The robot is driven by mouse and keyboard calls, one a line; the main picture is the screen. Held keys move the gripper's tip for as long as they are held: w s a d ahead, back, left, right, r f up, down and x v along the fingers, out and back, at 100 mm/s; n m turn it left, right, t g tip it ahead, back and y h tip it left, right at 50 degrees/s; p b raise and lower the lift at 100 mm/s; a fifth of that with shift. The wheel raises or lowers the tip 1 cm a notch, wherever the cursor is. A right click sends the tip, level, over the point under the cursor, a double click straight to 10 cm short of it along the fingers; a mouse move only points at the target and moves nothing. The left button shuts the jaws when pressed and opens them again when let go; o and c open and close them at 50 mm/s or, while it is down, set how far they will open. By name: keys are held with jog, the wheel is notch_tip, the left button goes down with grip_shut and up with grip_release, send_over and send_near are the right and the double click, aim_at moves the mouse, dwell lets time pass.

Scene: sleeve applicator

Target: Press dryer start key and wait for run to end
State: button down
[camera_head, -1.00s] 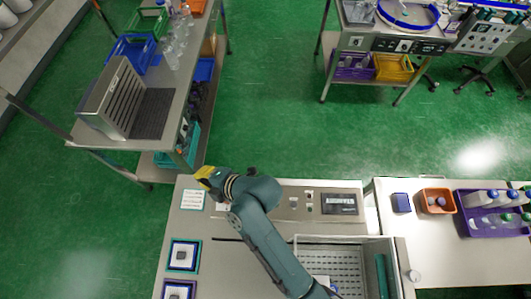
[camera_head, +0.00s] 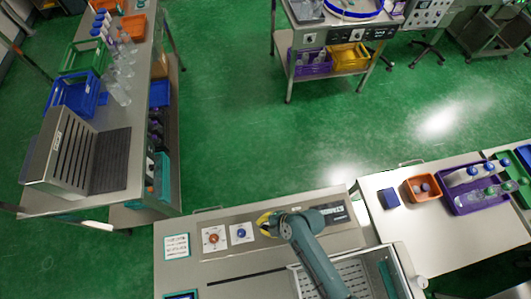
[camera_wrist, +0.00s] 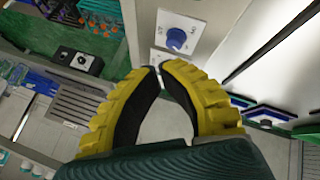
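The dryer's control panel (camera_head: 215,255) is at the bottom middle of the head view. It carries an orange knob (camera_head: 213,238), a blue knob (camera_head: 241,232) and a dark display (camera_head: 335,213), which my arm partly covers. My gripper (camera_head: 264,223) is over the panel just right of the blue knob and hides the small keys there. In the wrist view, the blue knob (camera_wrist: 176,39) sits on a white plate beyond the fingertips. My yellow and black gripper (camera_wrist: 161,68) looks shut and empty, tips together. The tips partly cover a second pale plate (camera_wrist: 157,55); contact cannot be told.
An open metal basin (camera_head: 350,275) lies beside my arm. A side table holds a blue box (camera_head: 390,198), an orange bin (camera_head: 420,188) and a purple tray (camera_head: 483,196). A bench with a slotted metal unit (camera_head: 65,150) stands at left. Green floor lies between.

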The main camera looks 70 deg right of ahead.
notch_tip(320, 180, down, 9)
jog(key=b, duration=0.7)
jog(key=shift+r+b, duration=0.1)
jog(key=shift+b, duration=0.25)
dwell(0.8)
jog(key=shift+f+b, duration=0.4)
jog(key=shift+b, duration=0.05)
